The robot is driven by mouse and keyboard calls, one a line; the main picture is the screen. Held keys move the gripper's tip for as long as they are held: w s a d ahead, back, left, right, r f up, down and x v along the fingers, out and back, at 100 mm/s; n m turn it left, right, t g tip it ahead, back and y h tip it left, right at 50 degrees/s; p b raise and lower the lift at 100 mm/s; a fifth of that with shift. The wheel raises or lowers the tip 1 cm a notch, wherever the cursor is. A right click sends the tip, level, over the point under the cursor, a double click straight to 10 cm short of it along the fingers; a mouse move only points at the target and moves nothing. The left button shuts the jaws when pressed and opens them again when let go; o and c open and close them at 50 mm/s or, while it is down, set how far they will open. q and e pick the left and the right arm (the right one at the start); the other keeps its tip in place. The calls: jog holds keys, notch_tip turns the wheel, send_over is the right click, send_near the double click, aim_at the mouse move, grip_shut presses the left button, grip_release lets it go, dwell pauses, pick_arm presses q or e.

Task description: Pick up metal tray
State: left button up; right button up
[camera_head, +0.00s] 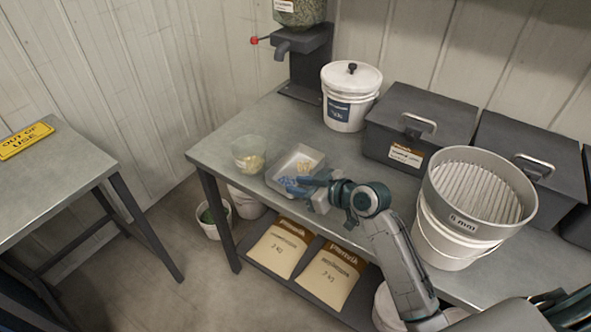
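The metal tray (314,157) is a shallow, square-looking, light grey tray on the workbench, near its front left part. Pale yellowish bits (305,168) show inside it. My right gripper (297,187) reaches in from the right, and its bluish fingers are at the tray's near side. The fingers and wrist cover part of the tray's near edge. I cannot tell whether they touch or grip the tray. My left gripper is not in view.
A clear tub (249,150) with yellow grain stands just left of the tray. A white lidded bucket (350,97), dark lidded boxes (415,125) and a sieve on a bucket (480,192) stand behind and right. A side table (45,180) bears an "OUT OF USE" sign (25,140).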

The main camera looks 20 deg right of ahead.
aim_at(285, 184)
jog(key=shift+p+x, duration=0.65)
jog(key=shift+x, duration=0.55)
jog(key=p+x, duration=0.1)
jog(key=x, duration=0.2)
jog(key=shift+f, duration=0.2)
jog(key=shift+w+a+f, duration=0.1)
jog(key=shift+w, duration=0.1)
jog(key=shift+s, duration=0.1)
jog(key=c, duration=0.6)
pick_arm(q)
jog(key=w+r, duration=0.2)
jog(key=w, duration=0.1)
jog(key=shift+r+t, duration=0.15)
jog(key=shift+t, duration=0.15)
pick_arm(e)
grip_shut()
